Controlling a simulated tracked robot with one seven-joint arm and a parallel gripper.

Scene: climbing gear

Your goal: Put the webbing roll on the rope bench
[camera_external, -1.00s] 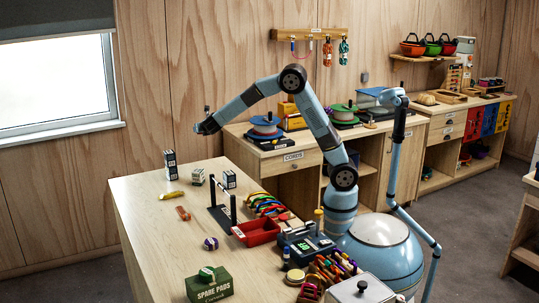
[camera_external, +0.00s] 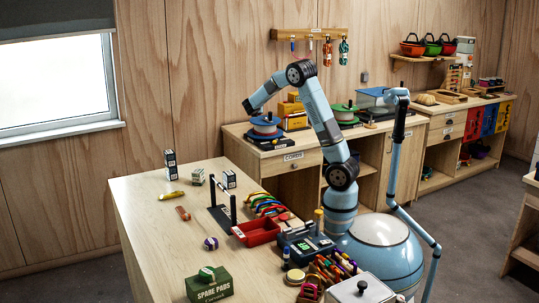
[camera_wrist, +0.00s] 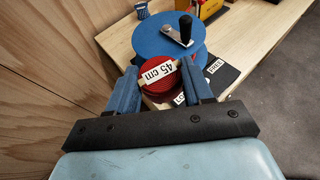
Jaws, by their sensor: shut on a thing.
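In the external view my gripper (camera_external: 247,107) is at the left end of the wooden bench with the cord spools, and the roll cannot be made out there. This bench (camera_external: 283,167), labelled "CORDS", seems to be the rope bench; its wooden top (camera_wrist: 262,22) also shows in the wrist view. Whether the roll touches anything below it is hidden.
A blue spool with a crank (camera_wrist: 160,32) stands just beyond the roll, on a dark base (camera_wrist: 226,76). Yellow boxes (camera_external: 291,112) and a green spool (camera_external: 343,107) stand farther right. The wooden wall (camera_wrist: 45,60) is close on the left.

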